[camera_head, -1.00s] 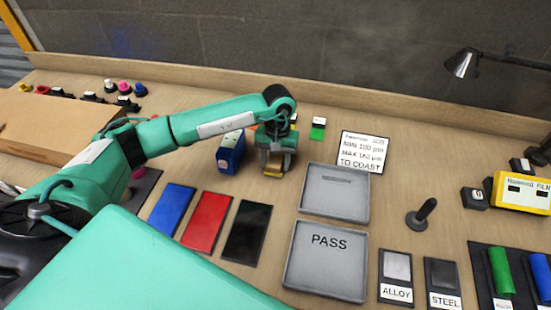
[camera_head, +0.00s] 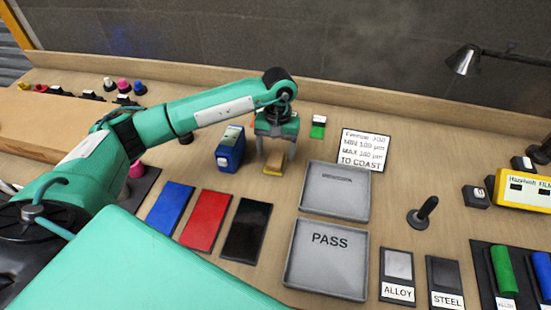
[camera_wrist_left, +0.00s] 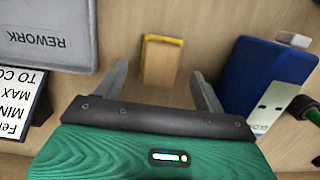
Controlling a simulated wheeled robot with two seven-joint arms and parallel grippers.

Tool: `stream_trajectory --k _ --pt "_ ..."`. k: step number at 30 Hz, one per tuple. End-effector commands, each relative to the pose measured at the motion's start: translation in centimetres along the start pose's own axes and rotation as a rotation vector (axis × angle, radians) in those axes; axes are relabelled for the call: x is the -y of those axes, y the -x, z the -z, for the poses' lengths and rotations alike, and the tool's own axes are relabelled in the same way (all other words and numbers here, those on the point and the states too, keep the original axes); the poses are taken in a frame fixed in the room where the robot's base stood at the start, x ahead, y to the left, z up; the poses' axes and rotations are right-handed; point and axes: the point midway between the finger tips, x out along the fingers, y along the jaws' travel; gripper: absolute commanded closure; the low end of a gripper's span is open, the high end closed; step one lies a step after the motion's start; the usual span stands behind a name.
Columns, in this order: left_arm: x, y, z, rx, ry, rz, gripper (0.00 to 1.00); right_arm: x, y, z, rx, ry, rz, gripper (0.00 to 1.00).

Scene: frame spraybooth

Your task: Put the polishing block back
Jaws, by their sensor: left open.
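The polishing block (camera_head: 274,163), a small tan block, rests on the bench to the right of the blue box. Yellow shows along its edges, and I cannot tell if this is part of the block or a marking under it. In the left wrist view the block (camera_wrist_left: 160,64) lies between and beyond my open fingers. My left gripper (camera_head: 275,154) is open and empty, a little above the block and apart from it. My right gripper is not in view.
The blue box (camera_head: 230,150) stands close on the left. The grey REWORK tray (camera_head: 335,205) and PASS tray (camera_head: 328,285) lie to the right. A printed card (camera_head: 363,150) is behind them. Blue, red and black panels (camera_head: 206,220) lie in front.

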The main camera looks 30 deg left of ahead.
Motion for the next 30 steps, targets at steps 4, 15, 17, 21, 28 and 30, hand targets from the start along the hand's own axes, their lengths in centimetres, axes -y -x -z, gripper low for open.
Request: stream_trajectory --k 4,15,17,21,28,30 --pt "0.0 3.2 0.2 -0.005 -0.001 -0.002 0.29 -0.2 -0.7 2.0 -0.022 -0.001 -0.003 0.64" --pt "0.0 8.2 0.0 -0.001 -0.001 -0.001 0.29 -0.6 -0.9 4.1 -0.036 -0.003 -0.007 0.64" --pt "0.0 8.5 0.0 0.000 0.000 0.000 0.29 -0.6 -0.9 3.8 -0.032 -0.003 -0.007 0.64" --pt "0.0 8.6 0.0 0.001 0.000 0.000 0.29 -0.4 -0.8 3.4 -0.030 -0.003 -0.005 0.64" --pt "0.0 8.6 0.0 0.001 0.000 0.000 0.29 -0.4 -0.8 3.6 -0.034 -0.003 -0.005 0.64" --pt "0.0 8.6 0.0 0.001 0.000 0.000 0.29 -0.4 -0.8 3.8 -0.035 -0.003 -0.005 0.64"
